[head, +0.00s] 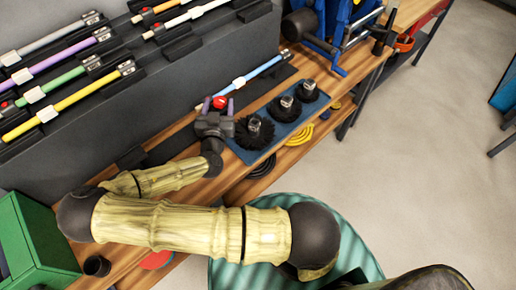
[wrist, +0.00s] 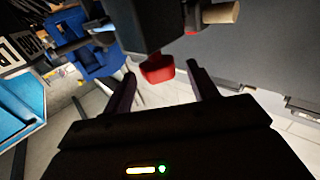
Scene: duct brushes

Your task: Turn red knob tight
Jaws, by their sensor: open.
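The red knob (head: 220,102) shows at my gripper, near the lower left end of a blue rod (head: 250,75) on the workbench. In the wrist view the red knob (wrist: 158,69) sticks out below a dark block (wrist: 150,25). My gripper (head: 218,107) has two purple fingers standing apart on either side of the knob. In the wrist view my gripper (wrist: 160,74) is open, with the knob between the fingertips and a gap visible on both sides. I cannot tell exactly how deep the knob sits between the fingers.
Several round black brushes (head: 254,132) stand on a blue mat (head: 270,147) right of my gripper. A dark rack (head: 150,85) with coloured rods rises behind. A blue vise-like device (head: 340,25) stands at the far end. A green box (head: 35,245) is at the lower left.

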